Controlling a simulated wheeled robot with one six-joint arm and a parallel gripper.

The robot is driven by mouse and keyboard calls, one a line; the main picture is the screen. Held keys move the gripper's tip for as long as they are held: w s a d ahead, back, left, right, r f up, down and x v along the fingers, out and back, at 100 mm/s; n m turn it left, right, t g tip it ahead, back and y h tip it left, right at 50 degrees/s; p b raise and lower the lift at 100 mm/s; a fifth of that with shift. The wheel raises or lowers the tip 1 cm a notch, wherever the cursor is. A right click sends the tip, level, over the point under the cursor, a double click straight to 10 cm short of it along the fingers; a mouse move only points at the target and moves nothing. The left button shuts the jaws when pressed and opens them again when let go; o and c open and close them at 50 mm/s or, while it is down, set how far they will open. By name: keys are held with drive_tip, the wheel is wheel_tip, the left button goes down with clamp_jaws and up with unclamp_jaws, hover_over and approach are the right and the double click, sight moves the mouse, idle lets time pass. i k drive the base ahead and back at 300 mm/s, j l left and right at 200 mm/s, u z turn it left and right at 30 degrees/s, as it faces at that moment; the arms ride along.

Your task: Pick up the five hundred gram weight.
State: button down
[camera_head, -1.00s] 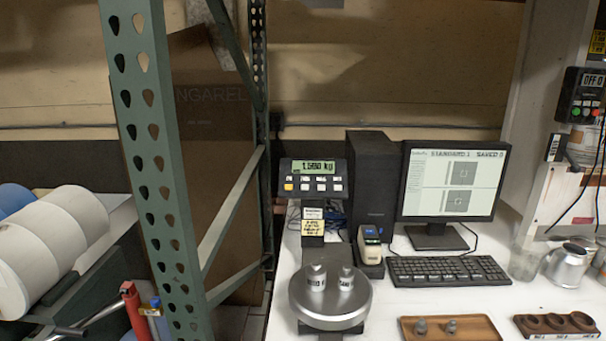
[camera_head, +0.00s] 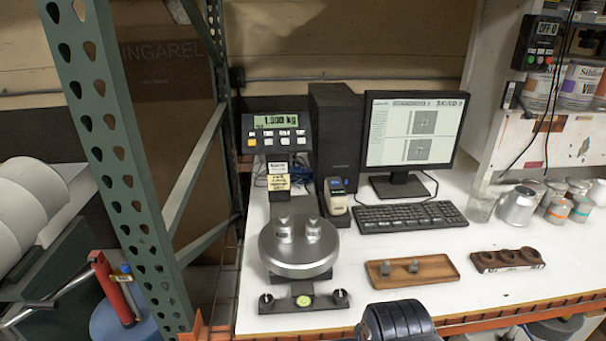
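Two grey metal weights stand upright on the round scale pan (camera_head: 300,262), a left weight (camera_head: 284,229) and a right weight (camera_head: 313,228). Their labels are too small to read, so I cannot tell which one is five hundred grams. Two smaller grey weights, a left one (camera_head: 386,267) and a right one (camera_head: 413,265), stand on a wooden tray (camera_head: 440,274) right of the scale. A dark rounded part at the bottom edge appears to be my arm. My gripper's fingers are not in view.
The scale display (camera_head: 276,124) seems to read about 1.5 kg. A keyboard (camera_head: 408,215) and monitor (camera_head: 413,130) stand behind the tray. A brown holder with round wells (camera_head: 507,260) is at right, with cans and a glass behind. A green rack post (camera_head: 118,160) stands left.

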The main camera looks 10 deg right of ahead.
sight(313, 225)
drive_tip(key=z, duration=1.75)
drive_tip(key=u, duration=1.6)
drive_tip(key=i+j+z, duration=0.1)
drive_tip(key=i+j, duration=0.15)
drive_tip(key=i, duration=0.25)
